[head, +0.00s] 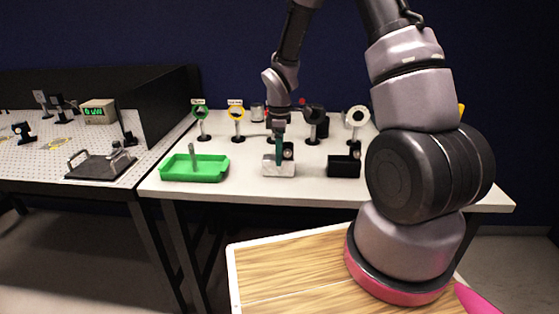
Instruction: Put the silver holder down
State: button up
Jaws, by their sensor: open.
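A silver-white block, which looks like the silver holder (272,170), sits on the white table, left of a black block. My gripper (280,158) points down right at it, with its teal fingers over the block's top. The gripper is open. Whether the fingers touch the block is too small to tell. A small dark round part (288,150) shows just right of the fingers; I cannot tell whether it is fixed to the block.
A green tray (215,177) with a grey post in it is on the left of the white table (250,190). A black block (344,168) stands to the right. Several ring-topped posts stand behind. A black-walled perforated bench (50,165) is at left.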

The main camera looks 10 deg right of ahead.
jog(key=s+d+r+m+t, duration=0.1)
jog(key=s+r+m, duration=0.2)
jog(key=r, duration=0.5)
jog(key=s+d+r+m+t, duration=0.1)
jog(key=s+d+r+m, duration=0.15)
jog(key=r, duration=0.65)
jog(key=s+r+m+t, duration=0.1)
jog(key=s+r+m, duration=0.2)
jog(key=r, duration=0.5)
jog(key=s+d+r+m+t+y, duration=0.2)
jog(key=s+r+m+t, duration=0.2)
jog(key=s+r+m, duration=0.5)
jog(key=shift+s+r+m, duration=0.15)
jog(key=shift+s+m, duration=0.4)
jog(key=shift+s, duration=1.6)
jog(key=shift+d, duration=0.1)
